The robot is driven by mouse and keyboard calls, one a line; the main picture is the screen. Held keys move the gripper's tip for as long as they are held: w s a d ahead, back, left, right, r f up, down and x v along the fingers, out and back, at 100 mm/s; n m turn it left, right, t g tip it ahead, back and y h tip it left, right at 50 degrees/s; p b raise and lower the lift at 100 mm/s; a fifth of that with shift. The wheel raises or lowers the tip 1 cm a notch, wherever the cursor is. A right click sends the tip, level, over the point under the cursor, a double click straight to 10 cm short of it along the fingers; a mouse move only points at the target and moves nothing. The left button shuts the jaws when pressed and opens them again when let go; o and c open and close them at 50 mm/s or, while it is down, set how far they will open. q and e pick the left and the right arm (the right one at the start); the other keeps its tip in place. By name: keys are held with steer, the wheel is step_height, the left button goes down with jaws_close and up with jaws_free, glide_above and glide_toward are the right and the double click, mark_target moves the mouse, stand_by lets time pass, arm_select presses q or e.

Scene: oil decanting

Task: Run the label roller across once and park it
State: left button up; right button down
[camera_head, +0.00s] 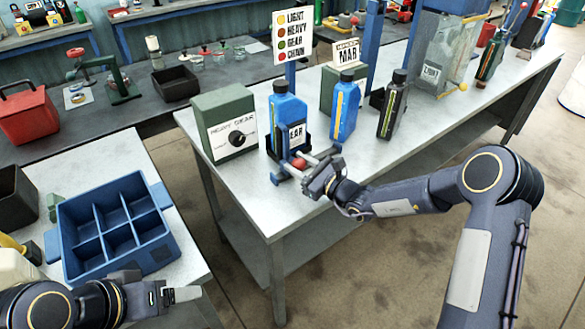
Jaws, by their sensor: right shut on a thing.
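The label roller (299,163), with a red wheel, is at the front of a blue bottle (283,108) that stands upright in a dark cradle. The bottle bears a white label, partly readable as "EAR". My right gripper (312,172) is shut on the label roller, low at the bottle's front right. The fingers hide part of the roller, and I cannot tell whether it touches the label. My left gripper (182,295) is at the lower left, beside the blue divided crate, and looks empty; its finger gap is not clear.
A green "HEAVY GEAR" box (224,125) stands left of the bottle. A second blue bottle (345,108) and a black bottle (391,106) stand to the right. The blue crate (160,250) is on the near left table. The bench's front left corner is clear.

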steer(key=w+d, duration=0.3)
steer(key=d, duration=0.1)
steer(key=w+d, duration=0.3)
steer(key=d, duration=0.1)
steer(key=w+d+b, duration=0.1)
steer(key=w+d, duration=0.1)
steer(key=d, duration=0.2)
steer(key=shift+w, duration=0.4)
steer(key=shift+w+d+r, duration=0.1)
steer(key=shift+w+d, duration=0.1)
steer(key=shift+d, duration=0.2)
steer(key=c, duration=1)
jaws_free()
steer(key=b+v, duration=0.1)
steer(key=v, duration=0.7)
steer(key=shift+w+b, duration=0.1)
steer(key=shift+b, duration=0.2)
